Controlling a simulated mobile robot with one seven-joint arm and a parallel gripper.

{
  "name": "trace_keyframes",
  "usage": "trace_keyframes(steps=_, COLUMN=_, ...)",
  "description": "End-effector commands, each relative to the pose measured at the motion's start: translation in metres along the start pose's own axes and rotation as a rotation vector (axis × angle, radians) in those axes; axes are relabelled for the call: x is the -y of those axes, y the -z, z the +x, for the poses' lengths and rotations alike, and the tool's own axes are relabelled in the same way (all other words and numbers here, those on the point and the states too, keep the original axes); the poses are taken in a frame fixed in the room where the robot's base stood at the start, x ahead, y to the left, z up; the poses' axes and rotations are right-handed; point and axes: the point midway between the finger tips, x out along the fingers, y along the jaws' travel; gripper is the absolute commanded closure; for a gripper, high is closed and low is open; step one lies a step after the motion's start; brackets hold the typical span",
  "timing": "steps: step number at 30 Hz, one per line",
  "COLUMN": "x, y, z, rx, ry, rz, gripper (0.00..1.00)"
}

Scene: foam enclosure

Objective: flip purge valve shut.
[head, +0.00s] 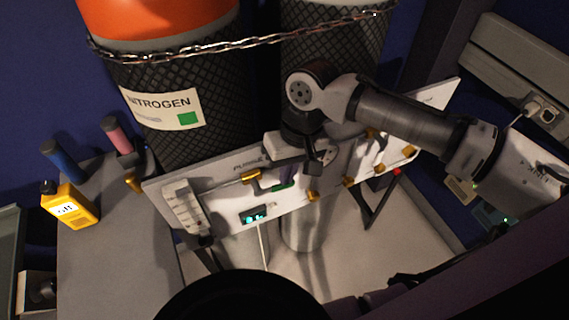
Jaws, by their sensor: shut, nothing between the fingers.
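The white valve panel (225,172) stands tilted in front of the gas cylinders. The word PURGE is partly readable on it, beside a brass valve (250,177). A green lever (284,186) shows just right of this brass body, running sideways along the panel. My gripper (292,160) is shut and empty, above and in front of the panel, close to the green lever. Its body hides part of the panel and the end of the label. I cannot tell whether the fingertips touch the lever.
More brass fittings (313,195) line the panel to the right. A flow meter (183,207) and small display (254,214) are at its left. A chain (250,41) crosses the nitrogen cylinder (185,90). A yellow meter (70,205) stands on the grey bench (115,245).

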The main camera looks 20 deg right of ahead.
Motion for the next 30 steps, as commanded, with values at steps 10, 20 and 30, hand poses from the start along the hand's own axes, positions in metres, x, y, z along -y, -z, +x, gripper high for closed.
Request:
trace_keyframes(steps=10, x=-0.006, y=0.0, z=0.012, rx=0.0, ry=0.082, rz=-0.002, gripper=1.0)
trace_keyframes(steps=20, x=-0.007, y=0.0, z=0.014, rx=0.001, ry=0.078, rz=-0.001, gripper=1.0)
trace_keyframes(steps=30, x=-0.005, y=0.008, z=0.001, rx=-0.001, ry=0.079, rz=-0.002, gripper=1.0)
